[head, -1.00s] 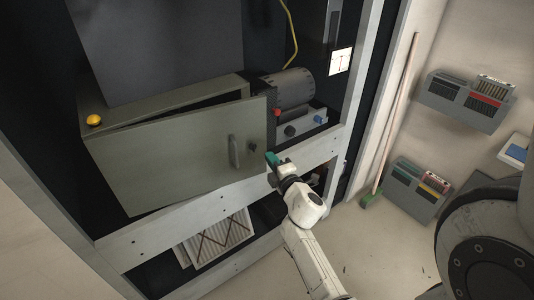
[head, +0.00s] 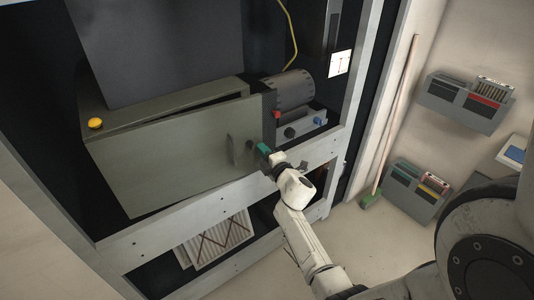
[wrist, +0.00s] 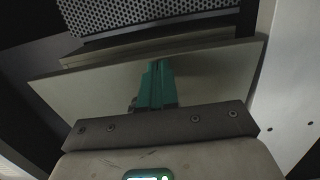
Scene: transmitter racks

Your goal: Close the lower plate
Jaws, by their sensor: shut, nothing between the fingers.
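The lower plate (head: 175,155) is a grey-green door panel on a box in the rack, in the head view. It stands slightly ajar, with a narrow dark gap along its top edge. A handle (head: 236,150) sits near its right edge. My gripper (head: 262,149) is at the plate's right edge, just right of the handle, its green fingers shut and empty. In the wrist view the shut fingers (wrist: 156,85) point at the plate (wrist: 90,88); whether they touch it I cannot tell.
A yellow button (head: 95,123) sits on the box's top left. A pale rack beam (head: 150,235) runs below the plate. Wall bins (head: 465,100) hang at right.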

